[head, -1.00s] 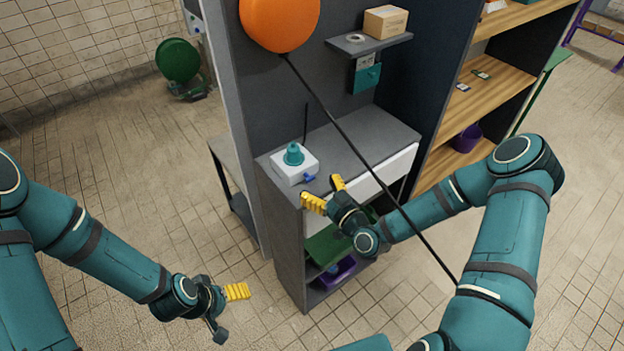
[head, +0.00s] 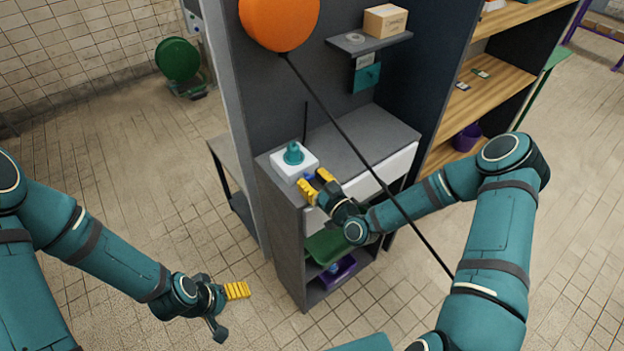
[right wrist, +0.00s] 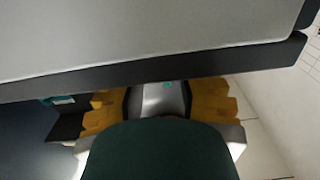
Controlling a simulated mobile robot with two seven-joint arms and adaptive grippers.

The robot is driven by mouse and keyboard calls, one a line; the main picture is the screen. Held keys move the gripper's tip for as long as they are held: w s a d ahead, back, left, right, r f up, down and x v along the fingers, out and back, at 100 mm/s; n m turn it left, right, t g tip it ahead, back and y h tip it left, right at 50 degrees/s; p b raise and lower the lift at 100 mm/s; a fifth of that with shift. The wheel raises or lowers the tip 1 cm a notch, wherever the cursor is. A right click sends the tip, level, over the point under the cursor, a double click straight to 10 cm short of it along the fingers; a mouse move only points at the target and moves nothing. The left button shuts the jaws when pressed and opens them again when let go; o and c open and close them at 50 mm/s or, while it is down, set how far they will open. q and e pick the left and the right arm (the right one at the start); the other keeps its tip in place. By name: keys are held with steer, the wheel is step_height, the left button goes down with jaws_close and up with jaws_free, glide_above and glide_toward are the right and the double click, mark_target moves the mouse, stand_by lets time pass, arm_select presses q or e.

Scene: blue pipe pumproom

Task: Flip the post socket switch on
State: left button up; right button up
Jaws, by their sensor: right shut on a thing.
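The white post socket (head: 281,164) sits at the left end of the grey counter, with a teal post (head: 292,153) standing on it. Its small blue switch (head: 308,177) is on the right side, mostly hidden by my right gripper (head: 315,183). The right gripper's yellow fingers are closed in around the switch, and I take it to be shut on it. In the right wrist view the yellow fingers show on either side of a pale grey area; the switch is not clearly visible. My left gripper (head: 228,311) is open and empty, low and away from the counter.
The grey counter (head: 375,136) is clear right of the socket. A thin black pole crosses in front, below an orange ball (head: 280,22). A small shelf (head: 372,41) holds a cardboard box (head: 385,20). Below are a green tray (head: 325,245) and a purple bin (head: 338,272).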

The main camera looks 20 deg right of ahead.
steer(key=shift+w+r, duration=0.1)
steer(key=shift+r, duration=0.15)
stand_by(0.3)
steer(key=shift+r+g+p, duration=0.35)
steer(key=shift+g+p, duration=0.25)
steer(key=shift+p, duration=0.25)
steer(key=shift+w+r+g+h+p, duration=0.1)
steer(key=shift+r+g+h+p, duration=0.2)
steer(key=shift+g+h+p, duration=0.3)
steer(key=g+p, duration=0.2)
steer(key=shift+w+a+r+g+h, duration=0.1)
steer(key=shift+w+r+g+h, duration=0.05)
steer(key=shift+r+g+h, duration=0.15)
steer(key=shift+w+g+h+p, duration=0.1)
steer(key=shift+g+h+p, duration=0.2)
steer(key=shift+g, duration=0.3)
steer(key=o, duration=1.2)
steer(key=shift+f, duration=0.1)
steer(key=shift+o, duration=0.2)
